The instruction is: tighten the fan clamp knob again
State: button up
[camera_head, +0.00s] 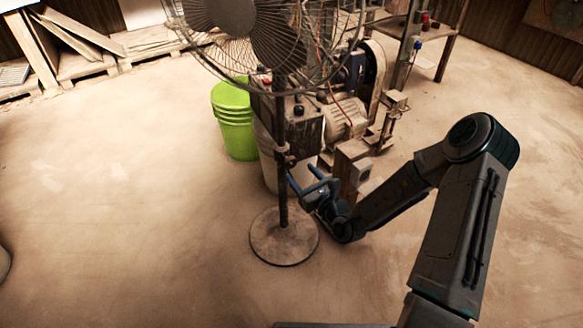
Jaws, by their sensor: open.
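The standing fan (283,235) stands on a round base on the floor, its caged head at the top of the picture. A clamp with a knob (282,150) sits on its dark upright pole, about halfway up. The knob is small and its tightness cannot be told. My gripper (302,179) is open, its two blue fingers pointing up and left, close to the pole and a little below the clamp. It holds nothing that I can see. I cannot tell whether a finger touches the pole.
A lime green bucket (233,122) stands behind the fan to the left. The press machine with a motor (345,118) stands behind and right of the pole. Pallets with boards (90,60) lie at the back left.

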aim_at(292, 164)
jog(key=b+x, duration=0.1)
jog(key=x, duration=0.5)
jog(key=shift+w+a+b, duration=0.1)
jog(key=shift+a+b, duration=0.05)
jog(key=shift+b, duration=0.2)
jog(key=shift+c, duration=0.3)
jog(key=c, duration=0.9)
